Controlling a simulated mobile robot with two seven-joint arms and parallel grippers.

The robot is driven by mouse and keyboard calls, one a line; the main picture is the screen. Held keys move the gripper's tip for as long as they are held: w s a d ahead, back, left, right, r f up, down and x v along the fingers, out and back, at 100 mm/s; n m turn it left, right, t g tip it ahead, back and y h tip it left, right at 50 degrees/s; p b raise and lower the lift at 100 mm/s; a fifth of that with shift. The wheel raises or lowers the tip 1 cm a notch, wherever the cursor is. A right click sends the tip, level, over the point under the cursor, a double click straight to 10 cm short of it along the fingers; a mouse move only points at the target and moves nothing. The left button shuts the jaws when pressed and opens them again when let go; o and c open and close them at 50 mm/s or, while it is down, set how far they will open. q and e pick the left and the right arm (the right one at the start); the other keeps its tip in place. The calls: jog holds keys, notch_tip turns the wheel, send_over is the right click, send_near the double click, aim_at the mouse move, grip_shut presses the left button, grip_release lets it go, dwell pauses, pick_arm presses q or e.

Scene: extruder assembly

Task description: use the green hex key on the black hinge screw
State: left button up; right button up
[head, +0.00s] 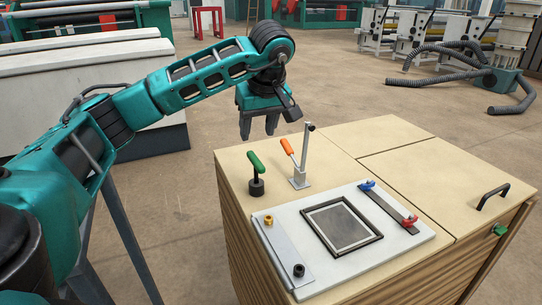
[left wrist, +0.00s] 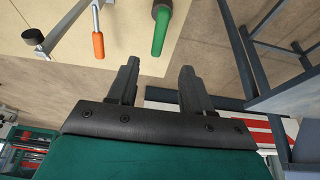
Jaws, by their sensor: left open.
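The green hex key (head: 256,163) stands upright in a black round holder (head: 257,188) at the left of the cabinet top. Its green handle also shows in the left wrist view (left wrist: 161,30), just beyond the fingertips. The black hinge screw (head: 298,270) sits at the near end of a metal hinge strip (head: 281,247) on the white plate. My left gripper (head: 258,130) is open and empty, pointing down near the cabinet's back left edge, apart from the key; its two fingers show in the left wrist view (left wrist: 158,70). My right gripper is in neither view.
An orange-handled lever clamp (head: 300,180) with a tall post stands right of the key. A brass screw (head: 268,220) is at the strip's far end. The white plate (head: 310,286) also carries a dark-framed screen (head: 341,226) and a bar with blue and red knobs (head: 390,207).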

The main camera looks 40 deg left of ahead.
aim_at(256, 159)
pick_arm(q)
jog(key=x, duration=0.7)
jog(key=shift+a+f+b, duration=0.1)
jog(key=shift+f+b, duration=0.05)
jog(key=shift+b, duration=0.2)
jog(key=x, duration=0.3)
jog(key=d+x, duration=0.1)
jog(key=x, duration=0.1)
jog(key=shift+a+f, duration=0.15)
jog(key=shift+f, duration=0.25)
jog(key=shift+r, duration=0.1)
grip_shut()
